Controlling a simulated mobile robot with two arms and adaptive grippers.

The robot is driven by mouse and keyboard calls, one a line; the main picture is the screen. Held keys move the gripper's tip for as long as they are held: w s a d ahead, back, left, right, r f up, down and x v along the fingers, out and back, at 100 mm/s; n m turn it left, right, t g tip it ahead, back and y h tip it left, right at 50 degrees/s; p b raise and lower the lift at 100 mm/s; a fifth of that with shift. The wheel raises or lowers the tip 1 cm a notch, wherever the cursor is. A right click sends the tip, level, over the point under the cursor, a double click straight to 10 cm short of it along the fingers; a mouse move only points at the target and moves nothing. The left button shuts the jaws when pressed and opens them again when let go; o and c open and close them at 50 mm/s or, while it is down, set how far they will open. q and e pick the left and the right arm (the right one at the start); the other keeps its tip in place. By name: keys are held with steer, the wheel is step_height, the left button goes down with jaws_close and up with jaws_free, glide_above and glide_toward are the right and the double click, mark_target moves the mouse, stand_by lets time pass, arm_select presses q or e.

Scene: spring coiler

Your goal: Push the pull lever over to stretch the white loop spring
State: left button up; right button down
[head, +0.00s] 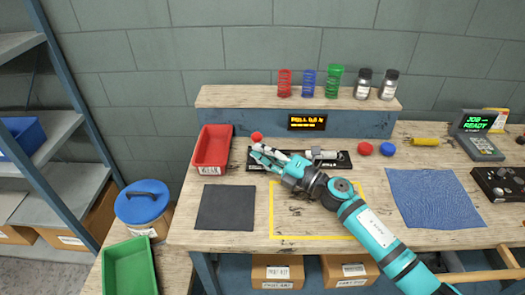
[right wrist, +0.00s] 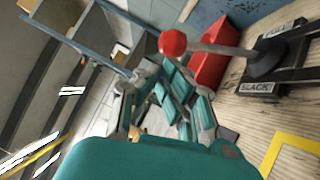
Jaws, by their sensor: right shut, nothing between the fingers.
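The pull lever's red knob (head: 256,137) shows just behind my right gripper (head: 259,155) in the head view. In the right wrist view the red knob (right wrist: 172,43) tops a grey rod that leans left from a dark pivot on the black base (right wrist: 262,87). Labels there read SLACK and what looks like PULL. My right gripper is shut and empty, over the left end of the black fixture (head: 342,160); its teal fingers (right wrist: 158,92) appear below the knob. I cannot tell whether they touch the lever. The white loop spring is not clearly visible, partly behind my arm. My left gripper is out of view.
A red bin (head: 212,148) stands left of the fixture. A small display (head: 307,122) is on the shelf front behind. A dark mat (head: 226,208) lies at left and a blue cloth (head: 433,198) at right. Red and blue knobs (head: 365,149) sit right of the fixture.

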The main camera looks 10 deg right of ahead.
steer(key=w+d+r+m+g+h+p, duration=0.1)
steer(key=w+r+m+p, duration=0.1)
steer(key=w+p, duration=0.4)
steer(key=w+d+r+m+g+h+p, duration=0.1)
steer(key=w+d+r+m+p, duration=0.1)
steer(key=w+p, duration=0.3)
steer(key=shift+w+m+g+p, duration=0.4)
steer(key=shift+w+m, duration=0.1)
steer(key=shift+w, duration=0.3)
stand_by(0.3)
